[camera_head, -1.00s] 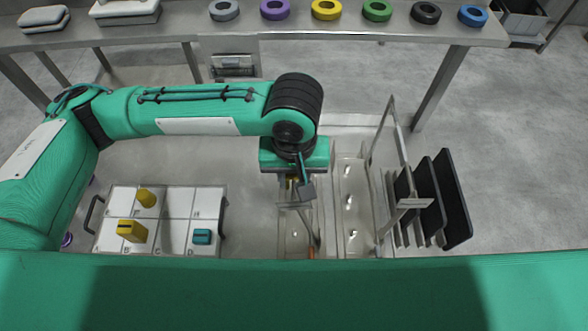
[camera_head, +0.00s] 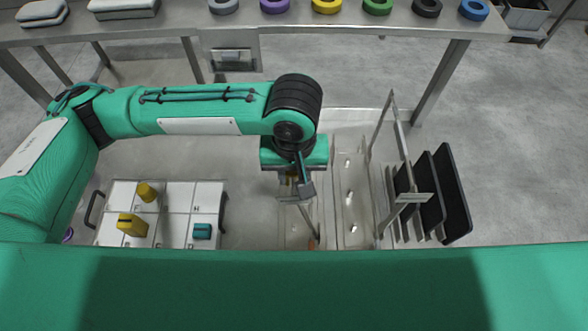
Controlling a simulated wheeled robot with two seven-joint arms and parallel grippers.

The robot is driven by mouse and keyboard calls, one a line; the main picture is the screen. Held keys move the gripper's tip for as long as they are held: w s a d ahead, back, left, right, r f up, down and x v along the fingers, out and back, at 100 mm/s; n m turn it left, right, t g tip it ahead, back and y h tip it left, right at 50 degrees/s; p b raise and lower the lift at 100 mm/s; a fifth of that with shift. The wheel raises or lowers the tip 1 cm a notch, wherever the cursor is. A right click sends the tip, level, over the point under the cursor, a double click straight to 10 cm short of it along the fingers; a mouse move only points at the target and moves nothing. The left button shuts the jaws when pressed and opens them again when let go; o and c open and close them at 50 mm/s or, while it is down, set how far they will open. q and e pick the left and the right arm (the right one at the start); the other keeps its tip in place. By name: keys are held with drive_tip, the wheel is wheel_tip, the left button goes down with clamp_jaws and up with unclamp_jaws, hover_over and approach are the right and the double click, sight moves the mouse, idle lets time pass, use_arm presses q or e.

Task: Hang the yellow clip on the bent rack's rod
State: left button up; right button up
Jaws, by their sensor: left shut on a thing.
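My left gripper (camera_head: 303,192) points down over the clear trays in the middle of the view. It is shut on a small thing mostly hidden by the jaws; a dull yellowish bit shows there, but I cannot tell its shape. A thin grey rod (camera_head: 308,220) slants below the jaws; I cannot tell whether they touch. A yellow piece (camera_head: 146,192) and a yellow block (camera_head: 132,225) sit in the white compartment tray at left. A grey metal frame (camera_head: 403,147) with a crossbar stands right of the gripper; I cannot tell if it is the bent rack. My right gripper is not in view.
The white tray (camera_head: 173,226) also holds a teal block (camera_head: 202,230). Black upright plates (camera_head: 453,195) stand beside the metal frame. A clear tray (camera_head: 351,178) with small pegs lies between gripper and frame. Coloured rings, including yellow (camera_head: 326,5), lie on the back table (camera_head: 390,29).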

use_arm(q)
drive_tip(key=o, duration=1)
wheel_tip(320, 180, up, 14)
drive_tip(key=shift+f+b, duration=0.15)
drive_tip(key=shift+b, duration=0.75)
